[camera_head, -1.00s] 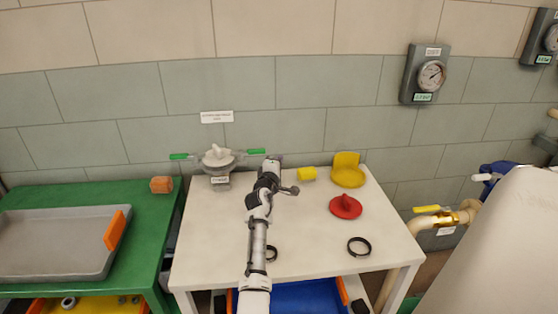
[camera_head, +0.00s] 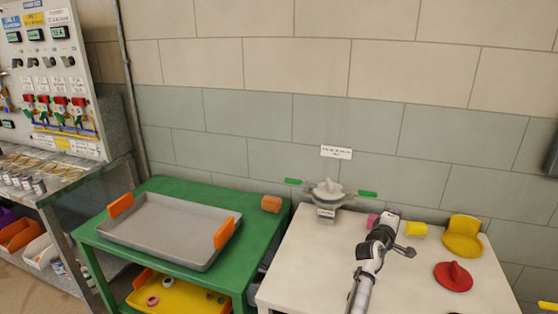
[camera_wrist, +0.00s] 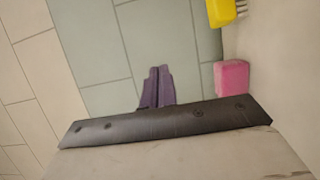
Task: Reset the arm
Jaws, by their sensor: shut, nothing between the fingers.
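My arm reaches over the white table (camera_head: 320,285) from the bottom of the head view. My gripper (camera_wrist: 158,85) shows in the wrist view as two dark purple fingers, side by side and shut with nothing between them. The fingers point toward the grey-green tiled wall. In the head view the fingertips are hard to make out beyond my wrist. A pink block (camera_head: 373,220) lies just left of my wrist; it also shows in the wrist view (camera_wrist: 231,78), to the right of the fingers and apart from them.
A grey valve (camera_head: 328,192) with green handles stands at the table's back left. A yellow block (camera_head: 416,230), yellow holder (camera_head: 463,237) and red disc (camera_head: 453,277) are right of my arm. A green table (camera_head: 150,265) holds a grey tray (camera_head: 170,232) and orange block (camera_head: 271,204). A control panel (camera_head: 48,75) stands far left.

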